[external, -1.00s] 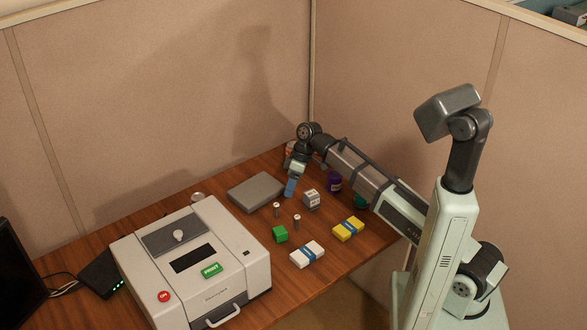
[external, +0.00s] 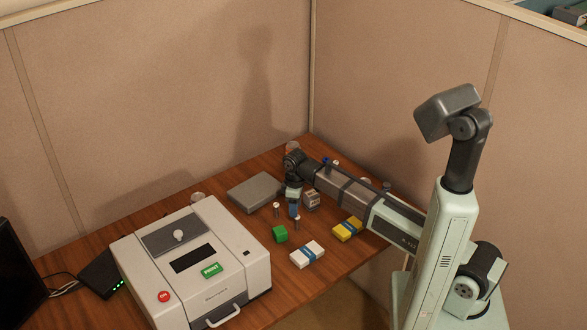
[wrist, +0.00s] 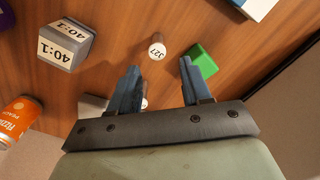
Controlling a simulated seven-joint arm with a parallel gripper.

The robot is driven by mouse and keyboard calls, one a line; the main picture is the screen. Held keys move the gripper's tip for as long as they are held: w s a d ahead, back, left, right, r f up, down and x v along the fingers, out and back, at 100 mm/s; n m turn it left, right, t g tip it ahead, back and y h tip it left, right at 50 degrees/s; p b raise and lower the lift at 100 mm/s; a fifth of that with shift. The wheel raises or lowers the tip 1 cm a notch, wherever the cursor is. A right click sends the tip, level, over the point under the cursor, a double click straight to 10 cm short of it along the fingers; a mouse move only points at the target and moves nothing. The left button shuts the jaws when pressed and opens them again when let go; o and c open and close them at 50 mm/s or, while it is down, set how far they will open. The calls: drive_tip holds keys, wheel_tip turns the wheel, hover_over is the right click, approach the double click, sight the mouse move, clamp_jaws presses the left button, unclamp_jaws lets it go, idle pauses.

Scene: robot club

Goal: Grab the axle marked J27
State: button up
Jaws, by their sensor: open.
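The axle marked J27 (wrist: 155,52) is a small upright cylinder with a white top. In the wrist view it stands beyond my gripper (wrist: 160,72), roughly in line with the gap between the fingers. My gripper is open and empty, with blue fingers pointing down. In the external view my gripper (external: 294,215) is close to the nearer axle (external: 297,225), which appears to be J27. A second white-topped axle (external: 276,208) stands to its left. In the wrist view an axle is partly hidden behind the left finger and its mark is not readable.
A green cube (wrist: 203,62) is beside J27. A grey block marked 40:1 (wrist: 65,45) and an orange can (wrist: 18,115) are at left. White (external: 306,254) and yellow (external: 348,229) banded boxes, a grey case (external: 254,193) and a large machine (external: 195,265) surround the area.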

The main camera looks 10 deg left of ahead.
sight(297, 229)
drive_tip(key=shift+f, duration=1.5)
drive_tip(key=shift+d+f, duration=0.25)
drive_tip(key=shift+f, duration=0.6)
drive_tip(key=shift+w+d+f, duration=0.1)
drive_tip(key=shift+d+f, duration=0.05)
drive_tip(key=shift+f, duration=1.65)
clamp_jaws()
